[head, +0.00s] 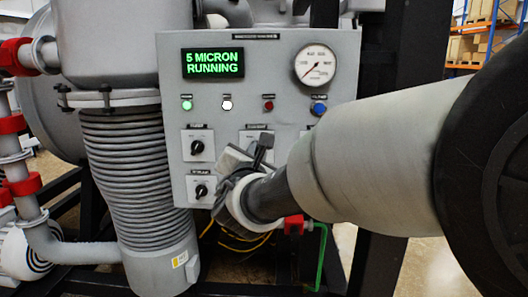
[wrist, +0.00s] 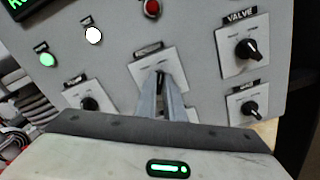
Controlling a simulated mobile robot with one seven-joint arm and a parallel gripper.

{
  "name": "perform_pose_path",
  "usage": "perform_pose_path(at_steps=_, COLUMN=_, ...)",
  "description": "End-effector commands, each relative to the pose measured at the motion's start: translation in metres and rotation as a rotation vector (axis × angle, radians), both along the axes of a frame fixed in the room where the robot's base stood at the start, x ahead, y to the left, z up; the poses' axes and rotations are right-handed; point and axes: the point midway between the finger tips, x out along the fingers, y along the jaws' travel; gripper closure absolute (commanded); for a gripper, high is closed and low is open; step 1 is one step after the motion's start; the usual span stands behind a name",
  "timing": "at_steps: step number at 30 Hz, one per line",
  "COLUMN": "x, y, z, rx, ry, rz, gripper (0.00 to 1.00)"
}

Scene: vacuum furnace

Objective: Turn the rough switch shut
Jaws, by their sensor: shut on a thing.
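The grey control panel (head: 222,100) carries several black rotary switches on pale plates. The switch at my fingertips is the middle upper one, on its plate (head: 248,136); its label is too small to read for sure. My gripper (head: 262,148) covers most of that switch in the head view. In the wrist view my gripper (wrist: 161,80) has its two grey fingers closed about the dark knob of this switch, whose plate (wrist: 140,72) shows around them. The knob's exact angle is mostly hidden by the fingers.
Other switches sit close by: upper left (head: 197,147), lower left (head: 201,191), and two at the right in the wrist view (wrist: 247,48) (wrist: 250,107). A green-lit display (head: 212,63) reads "5 MICRON RUNNING". A round gauge (head: 315,64) and several buttons are above. A ribbed column (head: 125,165) stands left.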

Motion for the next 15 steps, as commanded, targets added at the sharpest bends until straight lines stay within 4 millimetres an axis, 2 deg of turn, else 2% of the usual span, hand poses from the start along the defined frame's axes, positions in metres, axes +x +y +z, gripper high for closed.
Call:
perform_pose_path(at_steps=8, x=-0.0001, y=0.0005, z=0.0004, rx=-0.109, ry=0.005, rz=0.000, gripper=1.00)
perform_pose_path(at_steps=15, x=-0.0001, y=0.0013, z=0.0012, rx=-0.307, ry=0.012, rz=0.000, gripper=1.00)
